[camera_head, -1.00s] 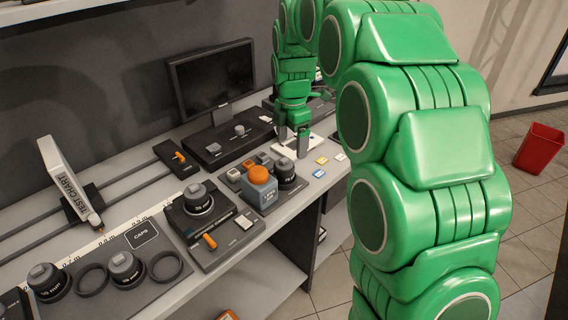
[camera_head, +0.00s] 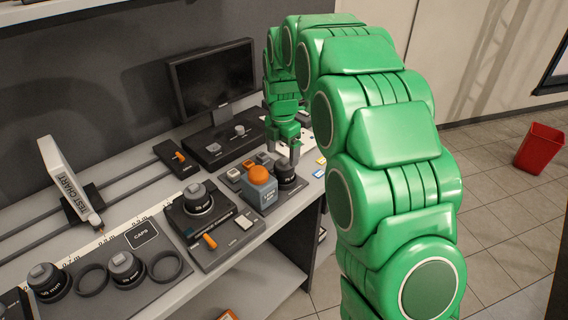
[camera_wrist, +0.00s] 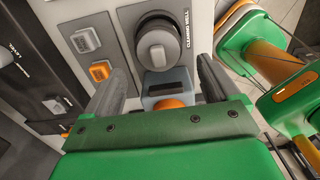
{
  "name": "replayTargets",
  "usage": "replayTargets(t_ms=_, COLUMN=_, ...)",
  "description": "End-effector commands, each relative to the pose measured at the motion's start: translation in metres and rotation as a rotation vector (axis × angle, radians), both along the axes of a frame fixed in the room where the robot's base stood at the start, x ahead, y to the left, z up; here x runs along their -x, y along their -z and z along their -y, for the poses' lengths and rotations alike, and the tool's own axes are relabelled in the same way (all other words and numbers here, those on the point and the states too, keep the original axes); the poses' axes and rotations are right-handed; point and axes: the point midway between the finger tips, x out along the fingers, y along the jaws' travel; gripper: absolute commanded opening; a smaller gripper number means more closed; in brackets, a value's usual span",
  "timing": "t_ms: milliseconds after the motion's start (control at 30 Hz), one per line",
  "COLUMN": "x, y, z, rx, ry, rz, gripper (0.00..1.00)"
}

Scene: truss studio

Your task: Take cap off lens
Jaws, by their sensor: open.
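A dark lens with a grey knobbed cap (camera_head: 196,190) stands upright on a square black mount. A second capped lens (camera_head: 286,175) stands at the right, beside a blue-grey block with an orange dome. More capped lenses (camera_head: 124,265) and (camera_head: 47,280) stand at the front left. My gripper (camera_head: 284,150) is open and empty, above and behind the right-hand lens and block. In the wrist view my gripper's fingers (camera_wrist: 155,85) are spread, with the blue-grey block (camera_wrist: 168,88) below and between them.
A CAPS mat (camera_head: 118,243) with empty dark rings lies at the front left. A monitor (camera_head: 212,78) and a dark control box (camera_head: 228,140) stand behind. A panel with an orange lever (camera_head: 210,241) is in front of the mounted lens.

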Motion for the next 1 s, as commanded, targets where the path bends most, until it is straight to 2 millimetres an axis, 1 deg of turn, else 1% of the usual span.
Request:
replayTargets(t_ms=33, x=-0.001, y=0.008, z=0.000, rx=0.001, ry=0.001, rz=-0.002, gripper=0.89)
replayTargets(t_ms=100, x=0.000, y=0.017, z=0.000, rx=0.000, ry=0.000, rz=-0.001, gripper=0.89)
replayTargets(t_ms=200, x=0.000, y=0.026, z=0.000, rx=0.001, ry=0.000, rz=-0.002, gripper=0.89)
replayTargets(t_ms=433, x=0.000, y=0.027, z=-0.001, rx=0.000, ry=0.000, rz=0.000, gripper=0.89)
replayTargets(t_ms=467, x=-0.001, y=0.027, z=-0.001, rx=0.000, ry=0.000, rz=0.000, gripper=0.86)
replayTargets(t_ms=833, x=-0.001, y=0.027, z=-0.001, rx=0.000, ry=0.000, rz=0.000, gripper=0.29)
replayTargets(t_ms=867, x=-0.001, y=0.027, z=-0.001, rx=0.000, ry=0.000, rz=0.000, gripper=0.27)
replayTargets(t_ms=1000, x=-0.001, y=0.027, z=-0.001, rx=0.000, ry=0.000, rz=0.000, gripper=0.27)
